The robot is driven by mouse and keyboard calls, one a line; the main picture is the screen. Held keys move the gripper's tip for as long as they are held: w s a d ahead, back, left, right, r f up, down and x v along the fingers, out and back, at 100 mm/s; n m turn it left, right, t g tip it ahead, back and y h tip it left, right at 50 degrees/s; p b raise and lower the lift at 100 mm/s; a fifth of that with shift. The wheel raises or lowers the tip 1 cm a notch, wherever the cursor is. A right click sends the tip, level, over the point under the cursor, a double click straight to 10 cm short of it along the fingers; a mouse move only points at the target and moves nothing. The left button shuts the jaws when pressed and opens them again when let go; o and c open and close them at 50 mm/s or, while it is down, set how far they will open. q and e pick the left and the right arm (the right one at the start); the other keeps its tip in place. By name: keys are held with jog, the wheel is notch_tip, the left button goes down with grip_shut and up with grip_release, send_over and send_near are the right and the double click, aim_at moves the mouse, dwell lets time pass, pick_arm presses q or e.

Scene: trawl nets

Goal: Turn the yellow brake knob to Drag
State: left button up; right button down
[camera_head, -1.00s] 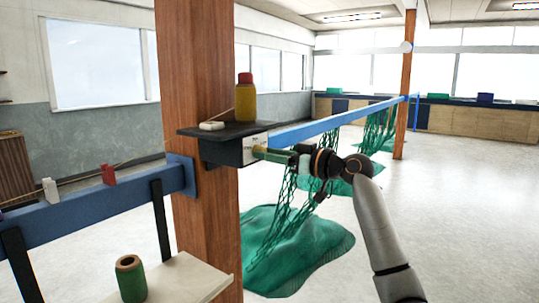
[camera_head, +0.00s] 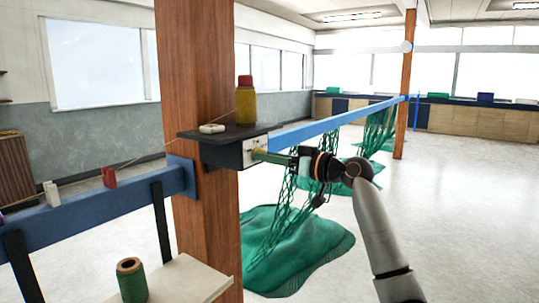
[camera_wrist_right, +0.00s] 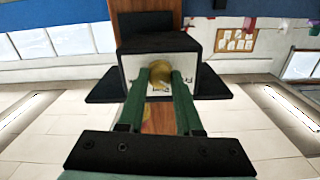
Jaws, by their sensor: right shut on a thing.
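The yellow brake knob (camera_wrist_right: 160,72) sticks out of the pale front plate (camera_wrist_right: 136,66) of a dark box in the right wrist view. The same box (camera_head: 222,154) is mounted on the wooden post in the head view. My right gripper (camera_head: 261,155) reaches it from the right, its green fingers against the plate. In the wrist view the right gripper's fingers (camera_wrist_right: 160,76) lie on both sides of the knob, shut on it. The fingers mostly hide the knob in the head view. The plate's marks are too small to read. My left gripper is not in view.
A yellow bottle with a red cap (camera_head: 245,102) and a small white item (camera_head: 212,128) stand on the shelf above the box. A blue rail (camera_head: 335,124) with green nets (camera_head: 298,245) runs behind my right arm. A green spool (camera_head: 131,282) stands at lower left.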

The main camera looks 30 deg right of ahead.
jog(key=m+p, duration=0.7)
jog(key=m, duration=0.3)
jog(key=shift+r, duration=0.1)
jog(key=shift+m+p, duration=0.3)
dwell(0.3)
jog(key=c, duration=0.6)
grip_release()
jog(key=shift+s, duration=0.15)
jog(key=b+v, duration=0.3)
jog(key=v, duration=0.9)
jog(key=shift+s+b, duration=0.15)
jog(key=shift+b, duration=0.25)
